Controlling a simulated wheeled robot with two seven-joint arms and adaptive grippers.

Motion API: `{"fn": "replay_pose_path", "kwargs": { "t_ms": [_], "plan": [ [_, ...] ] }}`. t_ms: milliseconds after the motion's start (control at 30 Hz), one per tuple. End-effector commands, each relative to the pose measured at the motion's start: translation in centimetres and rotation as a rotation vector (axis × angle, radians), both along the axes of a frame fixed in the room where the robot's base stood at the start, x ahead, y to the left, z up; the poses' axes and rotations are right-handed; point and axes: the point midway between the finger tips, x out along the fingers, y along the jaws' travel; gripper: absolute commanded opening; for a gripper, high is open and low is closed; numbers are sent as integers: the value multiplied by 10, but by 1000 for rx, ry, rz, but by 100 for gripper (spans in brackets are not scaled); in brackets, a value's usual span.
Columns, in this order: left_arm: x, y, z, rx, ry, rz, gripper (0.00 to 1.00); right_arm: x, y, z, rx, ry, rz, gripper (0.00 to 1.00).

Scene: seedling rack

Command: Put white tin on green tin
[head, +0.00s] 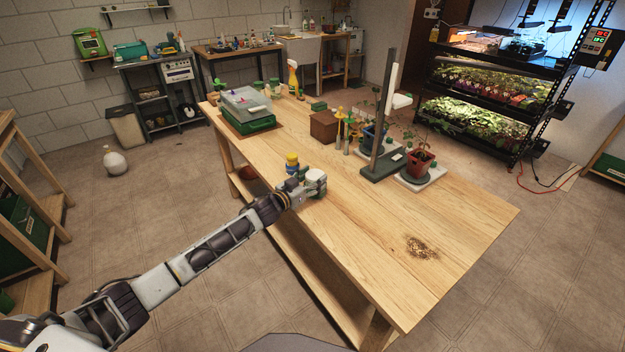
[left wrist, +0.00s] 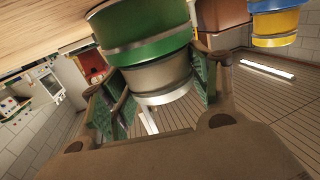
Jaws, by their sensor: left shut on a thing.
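The white tin (left wrist: 155,80) is between the fingers of my left gripper (left wrist: 158,92), which is shut on it. The green tin (left wrist: 145,35) is against the white tin's base in the left wrist view, where the table is at the top of the picture. The two tins look stacked and in line, with the white one on the green one; I cannot tell if a thin gap is left. In the head view my left gripper (head: 311,183) is at the table's left edge, around the white tin (head: 316,174). My right gripper is not in view.
A yellow tin (head: 292,157) on a blue tin stands close beside my left gripper. On the wooden table (head: 370,245) are a brown box (head: 323,126), potted plants, a dark upright post (head: 383,130) and a green case (head: 247,122). Soil (head: 421,248) lies spilled at front right.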

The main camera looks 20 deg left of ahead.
Motion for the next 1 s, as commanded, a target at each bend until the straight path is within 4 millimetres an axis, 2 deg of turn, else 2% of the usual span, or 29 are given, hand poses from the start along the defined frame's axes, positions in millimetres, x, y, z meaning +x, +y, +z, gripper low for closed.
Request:
{"fn": "replay_pose_path", "kwargs": {
  "t_ms": [100,133,300,767,1000],
  "plan": [
    [0,0,-2,0,0,0,35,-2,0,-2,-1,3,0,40],
    [0,0,-3,0,1,0,62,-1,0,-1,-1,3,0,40],
    [0,0,-3,0,1,0,83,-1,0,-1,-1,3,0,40],
    [0,0,1,0,0,0,83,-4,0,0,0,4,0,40],
    [-10,4,0,-1,1,0,83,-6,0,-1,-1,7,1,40]
  ]
}}
